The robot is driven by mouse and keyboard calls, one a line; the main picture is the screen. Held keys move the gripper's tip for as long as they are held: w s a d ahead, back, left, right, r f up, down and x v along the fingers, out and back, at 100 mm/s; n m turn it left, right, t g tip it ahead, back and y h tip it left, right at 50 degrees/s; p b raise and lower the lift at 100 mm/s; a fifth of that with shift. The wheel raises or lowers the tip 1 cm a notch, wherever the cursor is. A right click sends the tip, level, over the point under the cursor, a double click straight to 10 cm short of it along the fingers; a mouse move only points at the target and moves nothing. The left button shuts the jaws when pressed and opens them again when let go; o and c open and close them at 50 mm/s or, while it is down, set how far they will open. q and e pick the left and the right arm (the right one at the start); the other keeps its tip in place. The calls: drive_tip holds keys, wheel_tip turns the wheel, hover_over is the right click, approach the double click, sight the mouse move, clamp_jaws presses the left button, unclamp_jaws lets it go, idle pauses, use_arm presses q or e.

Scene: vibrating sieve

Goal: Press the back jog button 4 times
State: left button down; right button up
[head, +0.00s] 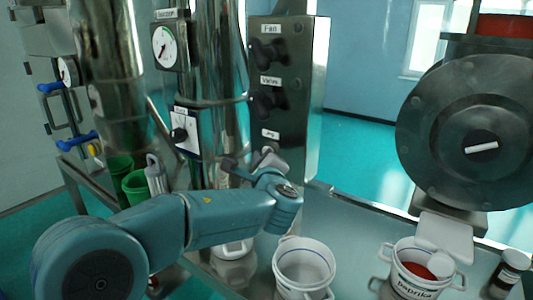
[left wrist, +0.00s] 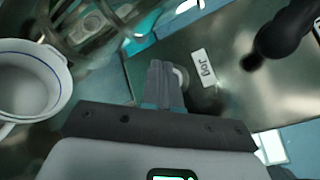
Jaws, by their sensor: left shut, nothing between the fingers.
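The control box (head: 318,95) stands at the centre, with a "Jog" label (head: 270,134) low on its face. The label also shows in the left wrist view (left wrist: 202,69). The jog buttons below it are mostly hidden by my left gripper (head: 240,166), and I cannot tell which is the back one. My left gripper is shut and empty, its fingers at the lower part of the box. In the left wrist view the shut fingers (left wrist: 160,75) are beside the label, near a pale curved edge (left wrist: 181,76). Contact cannot be told. My right gripper is not in view.
Above the label are the Valve knob (head: 264,103) and Fan knob (head: 266,52). A dial box (head: 187,131) and gauge (head: 165,46) are to the left. A white bucket (head: 303,264) and paprika bucket (head: 413,272) stand below. A round drum (head: 465,105) is at the right.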

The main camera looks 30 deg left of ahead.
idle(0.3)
use_arm(q)
drive_tip(key=shift+w, duration=0.45)
drive_tip(key=shift+w, duration=0.45)
idle(0.8)
drive_tip(key=shift+s+b, duration=0.9)
drive_tip(key=shift+s, duration=0.05)
